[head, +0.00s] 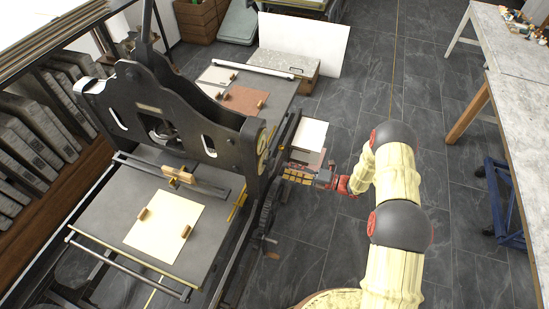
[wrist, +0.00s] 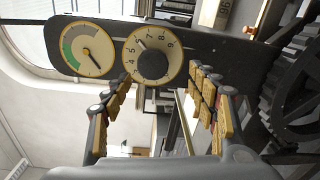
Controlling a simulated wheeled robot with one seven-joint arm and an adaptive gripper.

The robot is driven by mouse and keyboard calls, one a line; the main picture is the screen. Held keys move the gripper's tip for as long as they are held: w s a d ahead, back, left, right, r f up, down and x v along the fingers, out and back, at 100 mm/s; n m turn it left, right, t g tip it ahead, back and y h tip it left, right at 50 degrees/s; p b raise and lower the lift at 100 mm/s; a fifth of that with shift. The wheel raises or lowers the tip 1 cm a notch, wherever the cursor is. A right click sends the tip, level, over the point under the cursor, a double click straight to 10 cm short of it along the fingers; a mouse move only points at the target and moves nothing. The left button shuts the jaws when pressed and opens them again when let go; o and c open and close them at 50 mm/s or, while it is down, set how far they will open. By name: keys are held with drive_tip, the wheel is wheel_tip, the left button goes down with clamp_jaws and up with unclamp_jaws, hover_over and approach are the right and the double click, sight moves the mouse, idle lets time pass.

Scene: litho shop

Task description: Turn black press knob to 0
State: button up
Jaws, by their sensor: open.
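The black press knob (wrist: 152,65) sits at the centre of a pale, yellow-rimmed number dial on the dark press side plate in the wrist view. Digits from about 4 to 9 show along the dial's upper part. A pointer mark seems to lie at the upper left, but its exact reading is too small to tell. My gripper (wrist: 160,78) is open, with yellow-padded fingers left and right of the knob and nothing between them. No contact with the knob shows. In the head view my gripper (head: 302,174) is beside the press's right side; the knob face is not clear there.
A gauge (wrist: 87,49) with a green sector and dark needle is left of the dial. A large gear (wrist: 298,85) stands at the right. The press bed (head: 110,215) holds a pale sheet.

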sight(271, 164)
drive_tip(key=w+a, duration=0.1)
drive_tip(key=a, duration=0.1)
drive_tip(key=a+m+p, duration=0.1)
drive_tip(key=a, duration=0.2)
drive_tip(key=w+a+r+m, duration=0.1)
drive_tip(key=a, duration=0.1)
drive_tip(key=shift+w+a, duration=0.2)
drive_tip(key=shift+w, duration=0.1)
drive_tip(key=c, duration=0.4)
drive_tip(key=c, duration=0.7)
drive_tip(key=shift+c, duration=0.5)
